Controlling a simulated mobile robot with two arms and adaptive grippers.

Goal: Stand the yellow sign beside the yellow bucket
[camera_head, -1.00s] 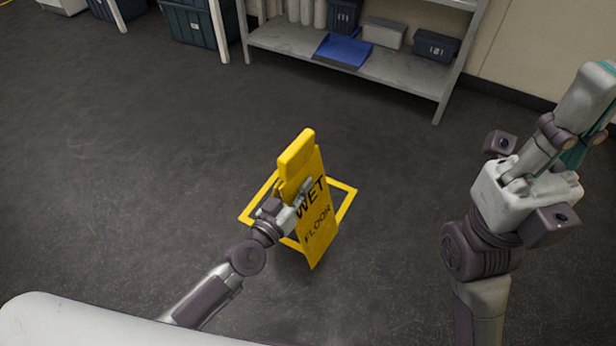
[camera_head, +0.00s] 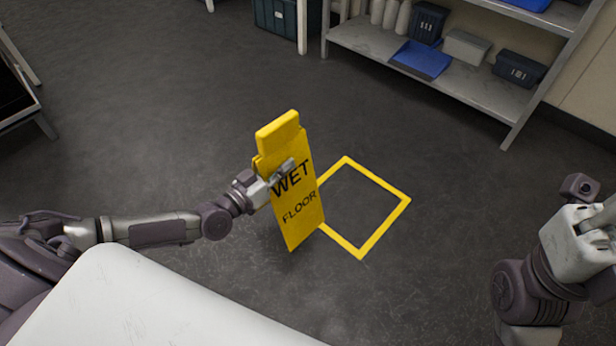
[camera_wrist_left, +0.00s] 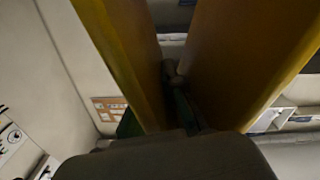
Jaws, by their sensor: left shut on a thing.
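The yellow sign (camera_head: 297,205) reads WET FLOOR and is nearly upright, leaning slightly, in the middle of the head view. My left gripper (camera_head: 280,178) is shut on its upper part from the left side. In the left wrist view the sign's yellow panels (camera_wrist_left: 250,60) fill much of the picture, close to the fingers. I cannot tell whether the sign's bottom touches the floor. My right gripper (camera_head: 590,232) is at the right edge, partly cut off, and its fingers do not show clearly. No yellow bucket shows in these frames.
A yellow square outline (camera_head: 385,228) is marked on the floor just right of the sign. A grey shelf (camera_head: 470,87) with a blue tray (camera_head: 421,59) and boxes stands at the back right. A dark bin (camera_head: 282,18) is at the back. Open floor lies at the left.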

